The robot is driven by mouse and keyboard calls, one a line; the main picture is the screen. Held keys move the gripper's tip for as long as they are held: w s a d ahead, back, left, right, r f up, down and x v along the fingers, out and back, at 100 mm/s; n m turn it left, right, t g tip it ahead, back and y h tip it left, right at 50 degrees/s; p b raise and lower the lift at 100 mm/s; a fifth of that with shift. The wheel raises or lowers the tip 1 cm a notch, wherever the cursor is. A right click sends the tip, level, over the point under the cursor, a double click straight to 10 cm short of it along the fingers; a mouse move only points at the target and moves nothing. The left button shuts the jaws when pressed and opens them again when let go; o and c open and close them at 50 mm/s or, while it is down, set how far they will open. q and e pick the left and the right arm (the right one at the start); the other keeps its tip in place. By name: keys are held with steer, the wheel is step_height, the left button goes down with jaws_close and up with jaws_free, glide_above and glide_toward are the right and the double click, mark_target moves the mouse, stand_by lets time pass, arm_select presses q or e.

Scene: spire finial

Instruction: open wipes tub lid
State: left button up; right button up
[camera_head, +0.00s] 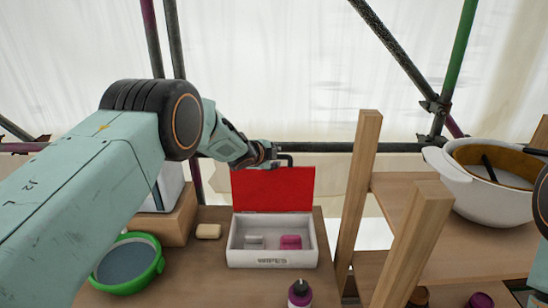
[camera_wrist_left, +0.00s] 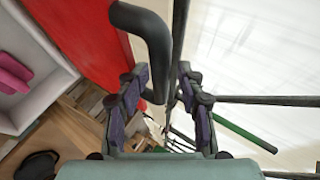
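The wipes tub (camera_head: 273,258) is a white box marked WIPES on the wooden board. Its red lid (camera_head: 273,190) stands up, roughly vertical, at the back, so the inside shows. A dark bent handle (camera_head: 287,158) sits at the lid's top edge. My left gripper (camera_head: 275,153) is at that edge, beside the handle. My right gripper is out of view.
Inside the tub lie a pink block (camera_head: 290,242) and a pale block (camera_head: 254,242). A green bowl (camera_head: 128,262), a soap bar (camera_head: 208,231) and a dark bottle (camera_head: 299,294) stand around it. Wooden posts (camera_head: 360,190) and a shelf with a white pot (camera_head: 480,200) are right.

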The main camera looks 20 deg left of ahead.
arm_select(q)
steer(key=shift+f, duration=0.1)
steer(key=v, duration=1.2)
stand_by(0.4)
steer(key=s+d+f+n+g, duration=0.3)
steer(key=s+f+n+g, duration=0.45)
steer(key=s+f, duration=1.4)
steer(key=s+f+n+g+y, duration=0.1)
steer(key=s+f+n, duration=0.15)
steer(key=s, duration=0.75)
steer(key=s+a+f+n+g, duration=0.15)
steer(key=s+n, duration=0.25)
steer(key=s, duration=0.7)
steer(key=s+f+n+g+y, duration=0.15)
steer(key=s+n, duration=0.25)
steer(key=s, duration=0.6)
step_height(320, 180, down, 20)
steer(key=w+b, duration=0.1)
steer(key=b, duration=1.9)
steer(key=shift+f, duration=0.25)
